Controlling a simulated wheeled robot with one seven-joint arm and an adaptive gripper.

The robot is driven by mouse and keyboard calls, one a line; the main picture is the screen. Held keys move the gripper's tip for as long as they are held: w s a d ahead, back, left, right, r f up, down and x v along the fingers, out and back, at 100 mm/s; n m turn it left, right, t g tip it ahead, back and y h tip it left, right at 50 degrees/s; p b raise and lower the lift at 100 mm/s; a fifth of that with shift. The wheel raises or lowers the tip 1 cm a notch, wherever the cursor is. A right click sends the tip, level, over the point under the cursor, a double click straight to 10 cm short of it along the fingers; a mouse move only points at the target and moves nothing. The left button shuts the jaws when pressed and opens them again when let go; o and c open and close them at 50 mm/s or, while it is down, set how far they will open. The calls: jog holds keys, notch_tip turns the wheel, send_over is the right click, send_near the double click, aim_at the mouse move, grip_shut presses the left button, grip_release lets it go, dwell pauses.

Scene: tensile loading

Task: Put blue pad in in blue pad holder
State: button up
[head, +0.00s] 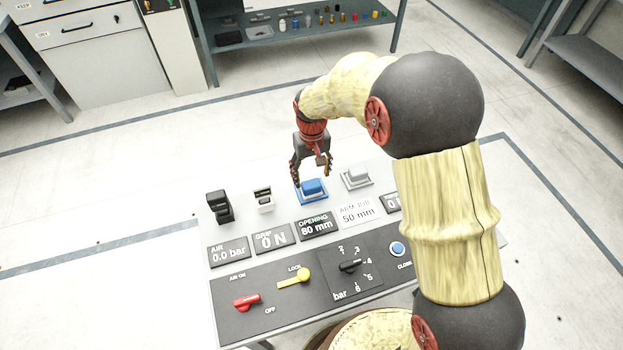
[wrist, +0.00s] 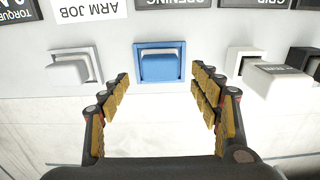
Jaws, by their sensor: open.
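A blue pad (head: 313,186) sits within a blue square holder (head: 300,198) on the light panel top. In the wrist view the blue pad (wrist: 160,68) shows inside the frame of the blue holder (wrist: 160,45), between my fingertips in the picture. My gripper (head: 312,176) is open and empty, pointing down over the pad. In the wrist view the yellow-padded fingers of my gripper (wrist: 161,76) stand wide apart, one to each side of the pad. I cannot tell the exact height gap or whether a finger touches the holder.
A grey pad in a pale holder (head: 356,178) stands right of the blue one. Black (head: 219,207) and white (head: 264,200) blocks stand left. Display plates (head: 317,226) and a dark control panel (head: 310,285) with switches lie in front. A shelf table (head: 300,30) is behind.

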notch_tip(320, 180, up, 6)
jog(key=shift+f+p, duration=0.1)
jog(key=shift+p, duration=0.6)
notch_tip(320, 180, up, 10)
jog(key=t, duration=0.1)
send_over(312, 185)
jog(key=s+d, duration=0.4)
jog(key=d, duration=0.1)
jog(key=s+d+r+m+t, duration=0.2)
jog(key=s+d+r, duration=0.3)
jog(key=s+r, duration=0.3)
jog(key=s+d+r+t, duration=0.1)
jog(key=s+d, duration=0.2)
jog(key=s, duration=0.4)
jog(key=s+d+r+m+t, duration=0.1)
jog(key=s+d+r, duration=0.1)
jog(key=s, duration=0.6)
jog(key=shift+d+r+t, duration=0.25)
jog(key=shift+d+t, duration=0.05)
jog(key=shift+d, duration=0.3)
jog(key=shift+s, duration=0.1)
